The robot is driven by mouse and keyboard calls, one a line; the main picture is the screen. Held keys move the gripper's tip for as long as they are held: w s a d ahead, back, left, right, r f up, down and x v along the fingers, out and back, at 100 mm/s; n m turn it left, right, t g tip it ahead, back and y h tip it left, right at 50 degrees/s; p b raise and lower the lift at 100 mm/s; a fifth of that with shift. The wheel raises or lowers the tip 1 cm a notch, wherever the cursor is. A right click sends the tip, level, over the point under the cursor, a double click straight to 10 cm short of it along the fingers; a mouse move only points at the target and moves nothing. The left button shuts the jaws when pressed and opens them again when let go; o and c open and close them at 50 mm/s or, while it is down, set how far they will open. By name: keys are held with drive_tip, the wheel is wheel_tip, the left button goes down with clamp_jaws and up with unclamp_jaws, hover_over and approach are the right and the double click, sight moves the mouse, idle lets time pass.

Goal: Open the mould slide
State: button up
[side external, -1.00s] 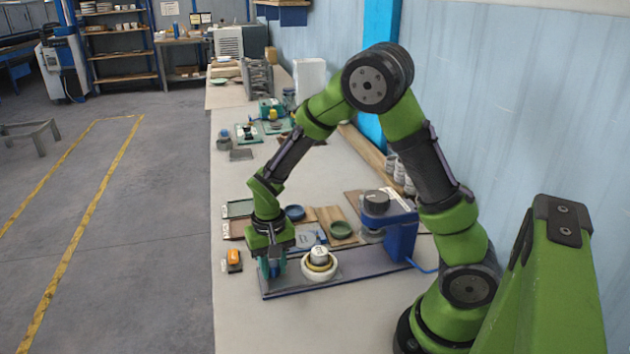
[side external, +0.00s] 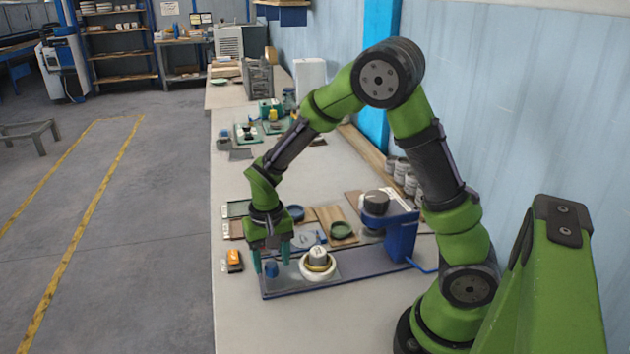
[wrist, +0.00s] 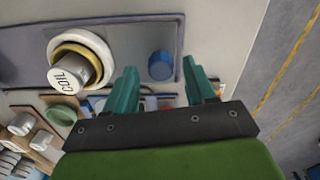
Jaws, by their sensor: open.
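The slide is a long dark grey rail plate (side external: 345,270) on the bench. Near its left end stands a short blue knob (side external: 270,269), also seen in the wrist view (wrist: 161,65). On the plate right of the knob is a cream ring (side external: 309,273) around a white cylinder, which reads "COIL" in the wrist view (wrist: 70,74). My gripper (side external: 272,263) is open and empty at the plate's left end. Its teal fingers (wrist: 160,75) appear on either side of the knob; I cannot tell whether they touch it.
A blue housing with a dark round top (side external: 401,230) stands at the rail's right end. An orange and black item (side external: 234,259) lies left of the rail. Green and blue dishes and boards lie behind it.

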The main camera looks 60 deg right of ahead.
wheel_tip(320, 180, up, 15)
drive_tip(key=shift+w+f, duration=0.1)
idle(0.4)
drive_tip(key=s+a+r+n+t+y, duration=0.1)
drive_tip(key=s+r+t, duration=0.1)
drive_tip(key=s, duration=0.5)
drive_tip(key=s+a+r+n+t+y, duration=0.1)
drive_tip(key=s+a+r+n+t, duration=0.1)
drive_tip(key=s+t, duration=0.3)
drive_tip(key=shift+s+r, duration=0.65)
drive_tip(key=shift+s, duration=0.2)
